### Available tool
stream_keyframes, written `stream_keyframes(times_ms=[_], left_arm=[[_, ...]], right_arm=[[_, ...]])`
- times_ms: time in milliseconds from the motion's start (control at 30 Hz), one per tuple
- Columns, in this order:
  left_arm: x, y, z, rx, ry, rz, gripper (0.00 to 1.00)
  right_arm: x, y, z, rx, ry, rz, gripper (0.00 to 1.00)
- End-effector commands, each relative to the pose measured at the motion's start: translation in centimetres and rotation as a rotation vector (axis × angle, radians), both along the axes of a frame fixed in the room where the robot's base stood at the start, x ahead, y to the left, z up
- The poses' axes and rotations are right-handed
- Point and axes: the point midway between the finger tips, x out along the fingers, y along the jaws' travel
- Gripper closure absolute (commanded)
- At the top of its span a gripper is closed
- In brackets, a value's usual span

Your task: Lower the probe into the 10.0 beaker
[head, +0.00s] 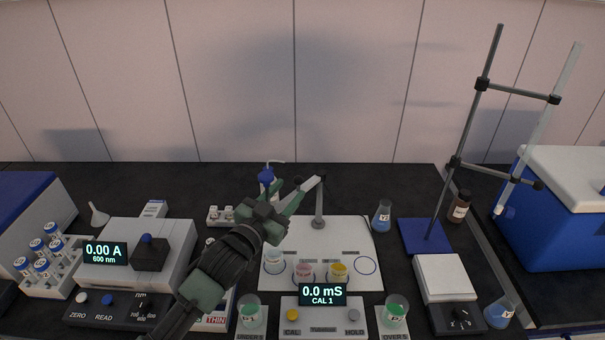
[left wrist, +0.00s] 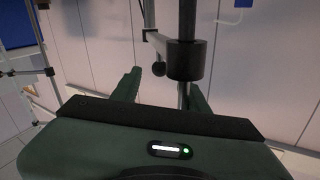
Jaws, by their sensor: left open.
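A small stand with a grey post (head: 319,204) rises from the back of a white mat (head: 345,232). A pale arm (head: 306,188) slants from the post's top toward my left gripper (head: 287,197); the probe itself I cannot make out clearly. No right gripper shows.
A meter reading 0.0 mS (head: 322,294) stands in front of the mat, between two beakers of green liquid (head: 250,313) (head: 395,313). A flask (head: 382,216) and a tall clamp stand (head: 425,235) are further right.

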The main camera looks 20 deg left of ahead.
Motion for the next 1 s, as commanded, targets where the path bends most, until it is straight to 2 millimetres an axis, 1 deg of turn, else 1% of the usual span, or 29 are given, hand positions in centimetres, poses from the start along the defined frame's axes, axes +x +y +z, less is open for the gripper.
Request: stream_keyframes(times_ms=[33,100,200,233,300,367,500,533,600,700,733,833,867,900,1000], left_arm=[[1.0,-0.2,0.4,0.000,-0.001,0.001,0.55],[2.1,-0.4,0.4,-0.001,-0.001,0.001,0.55],[3.7,-0.8,0.4,0.000,0.000,0.001,0.55],[4.1,-0.8,0.4,0.000,0.000,0.001,0.55],[4.8,-1.0,0.3,0.000,0.000,0.000,0.55],[5.3,-1.2,0.2,0.000,0.000,0.000,0.55],[5.9,-1.3,0.1,0.001,0.001,0.000,0.55],[5.9,-1.3,0.1,0.001,0.000,0.000,0.55],[5.9,-1.3,0.1,0.001,0.000,0.000,0.55],[5.9,-1.3,0.1,0.001,0.000,0.000,0.55],[5.9,-1.3,0.1,0.001,0.000,0.000,0.58],[5.9,-1.3,0.1,0.001,0.001,0.000,0.86],[5.9,-1.3,0.1,0.000,0.001,0.000,0.94],[5.9,-1.3,0.0,0.000,0.001,0.000,1.00],[5.9,-1.3,0.0,0.000,0.001,0.000,1.00]], right_arm=[[-1.6,0.0,0.4,-0.001,0.022,0.000,0.64],[-3.4,-0.1,0.6,-0.002,0.049,0.000,0.64],[-5.0,-0.1,1.0,-0.003,0.072,0.000,0.64],[-5.2,-0.1,1.1,-0.004,0.074,0.000,0.64],[-5.0,0.0,1.3,-0.003,0.071,0.001,0.64],[-4.3,0.0,1.4,-0.002,0.062,0.001,0.64],[-1.5,0.2,1.6,0.001,0.021,0.001,0.64],[-1.1,0.2,1.6,0.002,0.014,0.001,0.64],[-0.7,0.3,1.7,0.003,0.008,0.001,0.64],[-0.9,0.3,1.6,0.004,0.011,0.001,0.64],[-1.0,0.3,1.6,0.003,0.014,0.001,0.64],[-1.8,0.2,1.5,0.002,0.024,0.001,0.64],[-2.0,0.2,1.5,0.002,0.027,0.001,0.64],[-2.3,0.2,1.5,0.002,0.031,0.001,0.64],[-2.9,0.2,1.5,0.001,0.040,0.001,0.64]])
